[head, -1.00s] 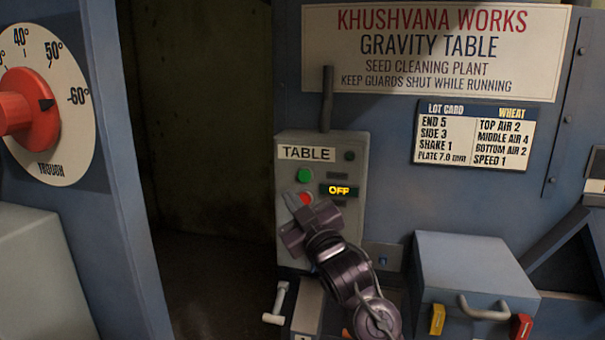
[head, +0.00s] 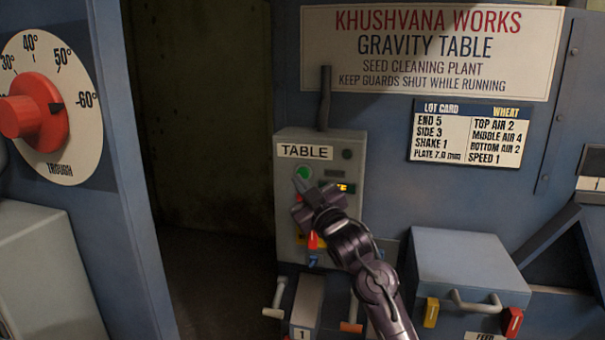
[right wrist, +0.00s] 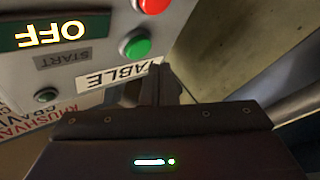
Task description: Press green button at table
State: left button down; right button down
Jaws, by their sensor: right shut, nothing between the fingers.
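The green button (head: 304,173) is on the grey control box (head: 287,220) labelled TABLE. The display (right wrist: 55,32) reads OFF. My right gripper (head: 299,183) is shut and empty. Its tips are just below the green button in the head view, partly overlapping its lower edge. In the wrist view the fingertips (right wrist: 158,75) appear beside the button, and contact is not visible. My left gripper is not in view.
A dark bar (head: 325,98) rises above the box. A handled grey case (head: 465,265) is at lower right. A white-handled lever (head: 275,300) is below the box. A dial with a red knob (head: 33,115) is at left. A dark open gap (head: 200,150) lies left of the box.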

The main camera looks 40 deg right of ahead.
jog(key=shift+w+d, duration=0.25)
jog(key=shift+d, duration=0.1)
dwell(1.9)
jog(key=shift+w+d, duration=0.25)
jog(key=shift+w, duration=0.05)
jog(key=shift+w+d+r, duration=0.1)
jog(key=shift+w+d, duration=0.15)
jog(key=shift+d, duration=0.15)
dwell(0.8)
jog(key=shift+a, duration=0.1)
jog(key=shift+s+a, duration=0.55)
dwell(0.3)
